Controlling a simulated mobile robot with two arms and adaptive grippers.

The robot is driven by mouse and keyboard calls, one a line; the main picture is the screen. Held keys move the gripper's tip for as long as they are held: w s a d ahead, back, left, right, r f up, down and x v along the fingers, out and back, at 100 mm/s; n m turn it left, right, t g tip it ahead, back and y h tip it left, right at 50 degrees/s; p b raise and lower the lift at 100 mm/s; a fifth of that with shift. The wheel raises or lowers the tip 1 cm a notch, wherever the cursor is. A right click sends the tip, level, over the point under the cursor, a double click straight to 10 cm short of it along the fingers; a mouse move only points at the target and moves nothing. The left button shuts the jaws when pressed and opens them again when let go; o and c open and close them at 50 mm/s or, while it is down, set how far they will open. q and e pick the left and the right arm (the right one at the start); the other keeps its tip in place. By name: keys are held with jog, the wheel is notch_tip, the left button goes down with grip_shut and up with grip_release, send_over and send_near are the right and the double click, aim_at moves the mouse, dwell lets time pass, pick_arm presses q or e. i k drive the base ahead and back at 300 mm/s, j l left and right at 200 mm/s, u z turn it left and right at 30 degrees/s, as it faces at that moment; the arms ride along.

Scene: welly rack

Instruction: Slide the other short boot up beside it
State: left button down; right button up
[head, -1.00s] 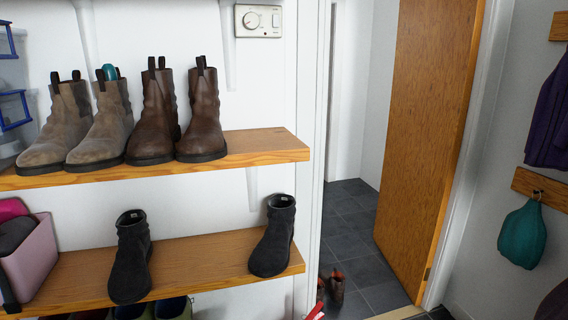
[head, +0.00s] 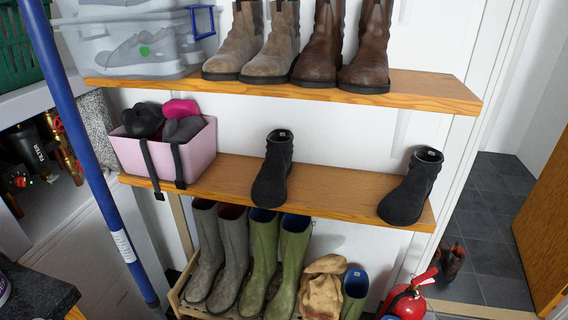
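Two short black boots stand apart on the middle wooden shelf (head: 330,188) in the head view. The left short boot (head: 273,172) stands upright near the shelf's middle, toe toward me at the front edge. The right short boot (head: 411,189) stands near the shelf's right end, turned a little, its toe at the front edge. A wide bare stretch of shelf lies between them. Neither of my grippers shows in the view.
A pink bin (head: 199,150) with straps hanging down holds the shelf's left end. Brown ankle boots (head: 320,50) line the upper shelf (head: 430,87) above. Tall wellies (head: 290,250), a tan bag (head: 321,288) and a red fire extinguisher (head: 405,300) are below. A blue pole (head: 85,150) stands left.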

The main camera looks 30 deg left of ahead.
aim_at(269, 190)
jog(key=u, duration=0.9)
jog(key=i+j+u, duration=0.1)
jog(key=u, duration=0.35)
jog(key=i+j+u, duration=0.15)
jog(key=u, duration=0.3)
jog(key=i+j+u, duration=0.15)
jog(key=u, duration=0.3)
